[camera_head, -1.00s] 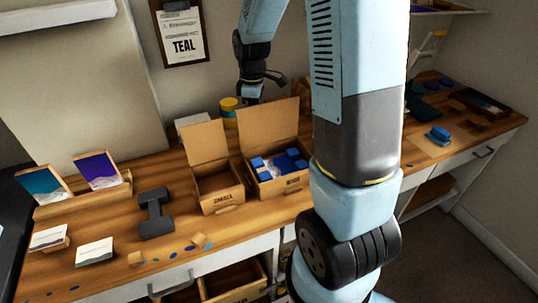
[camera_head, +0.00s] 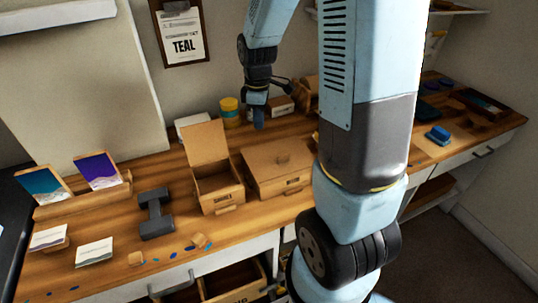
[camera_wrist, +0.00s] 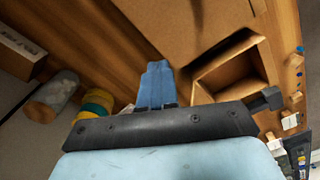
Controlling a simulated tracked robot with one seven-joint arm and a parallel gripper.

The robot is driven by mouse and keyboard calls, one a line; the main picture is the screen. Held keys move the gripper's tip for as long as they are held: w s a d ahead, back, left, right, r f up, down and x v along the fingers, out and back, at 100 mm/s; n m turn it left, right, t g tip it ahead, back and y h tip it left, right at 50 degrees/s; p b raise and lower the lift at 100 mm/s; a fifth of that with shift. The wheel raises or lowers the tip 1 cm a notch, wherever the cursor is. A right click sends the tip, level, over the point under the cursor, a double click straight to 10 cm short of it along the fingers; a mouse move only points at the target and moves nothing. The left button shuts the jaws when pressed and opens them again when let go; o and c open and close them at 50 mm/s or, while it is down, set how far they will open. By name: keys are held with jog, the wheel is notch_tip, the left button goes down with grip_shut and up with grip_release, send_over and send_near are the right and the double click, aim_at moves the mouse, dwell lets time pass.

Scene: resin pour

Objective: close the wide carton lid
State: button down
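The wide lid also shows in the wrist view (camera_wrist: 165,25). The narrower carton (camera_head: 218,198) stands to its left, empty, with its lid (camera_head: 206,143) raised; its open box also shows in the wrist view (camera_wrist: 262,62). My gripper (camera_head: 259,121) hangs behind and above the wide carton, apart from the lid. Its blue fingers (camera_wrist: 155,72) are together with nothing between them.
A yellow and teal jar (camera_head: 230,112) and a small box (camera_head: 280,106) stand behind the cartons. A dark dumbbell-shaped object (camera_head: 155,213) lies to the left, near a card rack (camera_head: 85,194). A blue item (camera_head: 438,134) lies right. My upper arm blocks part of the bench.

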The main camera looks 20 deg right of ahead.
notch_tip(320, 180, up, 9)
dwell(0.8)
jog(key=shift+r, duration=0.1)
dwell(0.7)
